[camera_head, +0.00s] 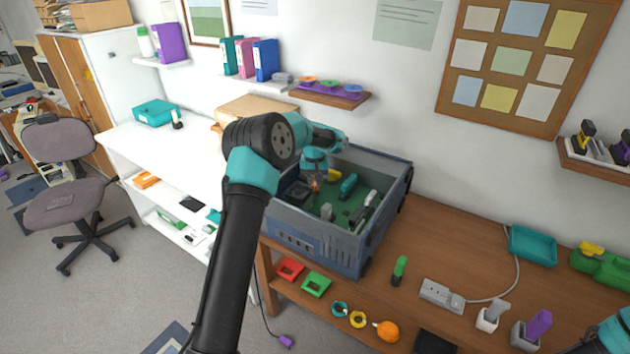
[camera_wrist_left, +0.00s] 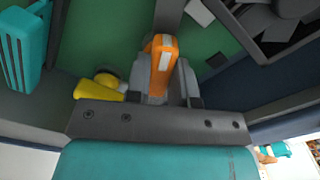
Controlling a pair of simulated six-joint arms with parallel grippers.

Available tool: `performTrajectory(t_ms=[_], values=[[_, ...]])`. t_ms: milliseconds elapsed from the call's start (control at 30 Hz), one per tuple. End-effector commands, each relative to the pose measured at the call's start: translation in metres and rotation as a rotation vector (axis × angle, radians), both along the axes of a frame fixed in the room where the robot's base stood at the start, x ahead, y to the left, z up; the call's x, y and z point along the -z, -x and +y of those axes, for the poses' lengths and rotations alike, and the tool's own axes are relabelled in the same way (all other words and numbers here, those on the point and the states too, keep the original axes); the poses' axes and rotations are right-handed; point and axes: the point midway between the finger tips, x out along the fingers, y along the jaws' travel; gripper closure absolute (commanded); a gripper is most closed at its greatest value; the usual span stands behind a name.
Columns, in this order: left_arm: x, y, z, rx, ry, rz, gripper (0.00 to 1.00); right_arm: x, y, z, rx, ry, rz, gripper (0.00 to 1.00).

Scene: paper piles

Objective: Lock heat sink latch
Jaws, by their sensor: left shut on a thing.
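An open blue-grey computer case (camera_head: 318,250) lies on the wooden bench with a green board inside. My left gripper (camera_head: 316,178) reaches down into it from above. In the left wrist view the gripper (camera_wrist_left: 163,88) is shut on an orange latch (camera_wrist_left: 161,62), which stands up between the grey fingertips. A bit of orange shows below the gripper in the head view. A dark finned block (camera_wrist_left: 285,35), which looks like the heat sink, lies at the upper right of the wrist view. The latch's lower end is hidden by the fingers. My right gripper is out of view.
A yellow part (camera_wrist_left: 100,88) and a teal part (camera_wrist_left: 25,50) sit near the gripper inside the case. The case walls surround it.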

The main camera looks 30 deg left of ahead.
Motion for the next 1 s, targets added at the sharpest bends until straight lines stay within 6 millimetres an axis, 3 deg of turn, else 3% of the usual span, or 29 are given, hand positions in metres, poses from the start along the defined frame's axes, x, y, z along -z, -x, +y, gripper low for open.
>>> performTrajectory(t_ms=[500,1000], values=[[-0.0007,0.0001,0.0011,0.416,0.0,-0.001,1.0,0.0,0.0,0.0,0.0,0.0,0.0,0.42],[-0.0008,0.0,0.0013,0.511,0.0,-0.001,1.0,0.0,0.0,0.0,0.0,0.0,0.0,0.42]])
